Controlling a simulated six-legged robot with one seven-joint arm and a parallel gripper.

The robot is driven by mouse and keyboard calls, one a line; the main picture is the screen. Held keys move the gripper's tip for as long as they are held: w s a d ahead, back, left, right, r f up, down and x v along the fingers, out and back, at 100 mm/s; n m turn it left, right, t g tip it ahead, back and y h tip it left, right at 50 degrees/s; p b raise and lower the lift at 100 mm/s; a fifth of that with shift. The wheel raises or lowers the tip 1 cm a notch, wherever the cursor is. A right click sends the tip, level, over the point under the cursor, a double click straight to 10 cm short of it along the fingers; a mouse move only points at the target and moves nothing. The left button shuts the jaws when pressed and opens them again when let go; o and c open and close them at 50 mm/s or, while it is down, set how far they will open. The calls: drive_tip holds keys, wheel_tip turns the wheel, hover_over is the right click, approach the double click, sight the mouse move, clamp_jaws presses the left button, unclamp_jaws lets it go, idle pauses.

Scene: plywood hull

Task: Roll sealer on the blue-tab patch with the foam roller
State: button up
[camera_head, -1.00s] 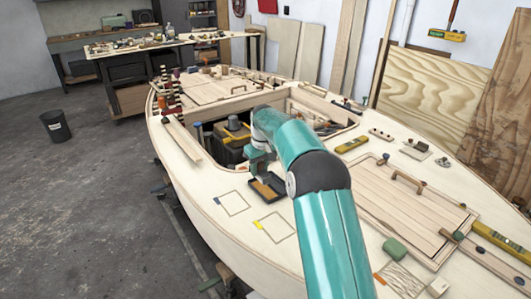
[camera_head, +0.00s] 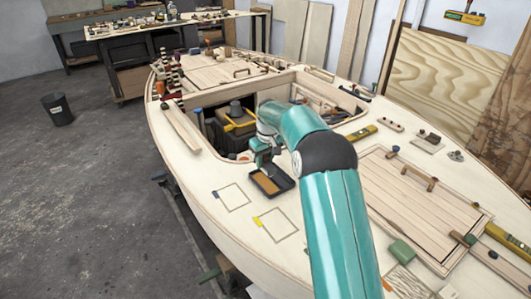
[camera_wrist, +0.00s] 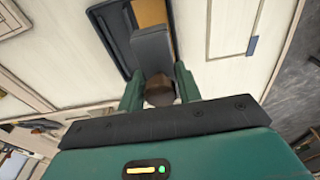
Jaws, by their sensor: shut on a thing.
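My gripper (camera_head: 263,160) is shut on the foam roller and hangs over the back of the dark sealer tray (camera_head: 285,189), which holds amber sealer. In the wrist view my gripper's green fingers (camera_wrist: 158,90) close around the roller's brown handle end; its grey body (camera_wrist: 152,48) reaches over the tray (camera_wrist: 108,28).
A second outlined patch with a yellow tab (camera_head: 257,222) lies nearer. Behind the tray is the open cockpit with a toolbox (camera_head: 236,122). A slatted hatch (camera_head: 425,200), a green block (camera_head: 402,250) and a yellow level (camera_head: 362,133) lie to the right. The deck around both patches is clear.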

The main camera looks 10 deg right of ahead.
sight(265, 172)
drive_tip(key=shift+f, duration=2.65)
drive_tip(key=shift+f, duration=0.5)
drive_tip(key=shift+r, duration=4.05)
